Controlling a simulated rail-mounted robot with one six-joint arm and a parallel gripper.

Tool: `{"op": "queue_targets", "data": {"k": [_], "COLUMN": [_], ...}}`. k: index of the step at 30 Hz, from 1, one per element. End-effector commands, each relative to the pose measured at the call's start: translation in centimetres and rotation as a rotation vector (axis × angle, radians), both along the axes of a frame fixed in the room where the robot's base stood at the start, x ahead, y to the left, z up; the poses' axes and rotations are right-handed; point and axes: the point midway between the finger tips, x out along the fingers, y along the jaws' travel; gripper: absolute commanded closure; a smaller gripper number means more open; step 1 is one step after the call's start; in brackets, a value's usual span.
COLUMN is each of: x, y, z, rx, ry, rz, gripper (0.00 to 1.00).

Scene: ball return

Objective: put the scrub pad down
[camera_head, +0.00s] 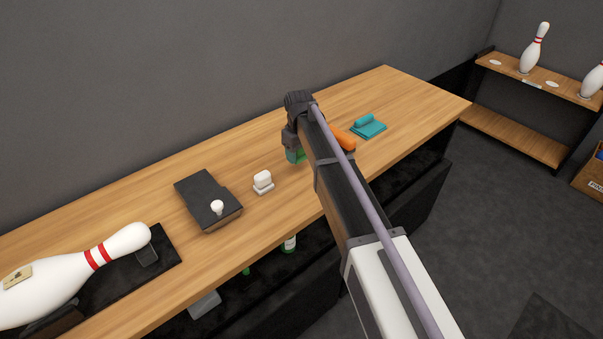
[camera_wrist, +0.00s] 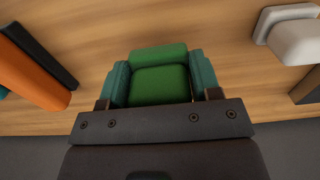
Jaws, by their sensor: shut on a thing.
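A green scrub pad (camera_wrist: 160,84), a block with a raised grip, is between the two fingers of my gripper (camera_wrist: 160,92) in the wrist view. The gripper is shut on it; teal faces flank it on both sides. In the head view only a small green part of the pad (camera_head: 295,155) shows below my gripper (camera_head: 293,147), mostly hidden by my arm. The pad is over the wooden bench top (camera_head: 120,205). I cannot tell whether its underside touches the wood.
A white block-like pad (camera_head: 263,182) and a black box with a white knob (camera_head: 208,203) are left of the gripper. An orange item (camera_head: 343,138) and a teal pad (camera_head: 369,127) are to the right. A bowling pin (camera_head: 50,287) lies at the left. Bare wood lies behind the gripper.

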Motion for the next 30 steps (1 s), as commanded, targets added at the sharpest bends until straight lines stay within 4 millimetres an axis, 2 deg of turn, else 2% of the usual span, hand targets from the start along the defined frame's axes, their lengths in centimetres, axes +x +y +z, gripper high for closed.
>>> {"op": "queue_targets", "data": {"k": [4, 9, 17, 21, 22, 30], "x": [0.0, 0.0, 0.0, 0.0, 0.0, 0.0], "y": [0.0, 0.0, 0.0, 0.0, 0.0, 0.0], "z": [-0.8, -4.2, -3.8, -4.4, -4.2, -4.2], "rx": [0.0, 0.0, 0.0, 0.0, 0.0, 0.0], "ry": [0.0, 0.0, 0.0, 0.0, 0.0, 0.0], "rz": [0.0, 0.0, 0.0, 0.0, 0.0, 0.0], "gripper": [0.61, 0.61, 0.61, 0.61, 0.4, 0.17]}}
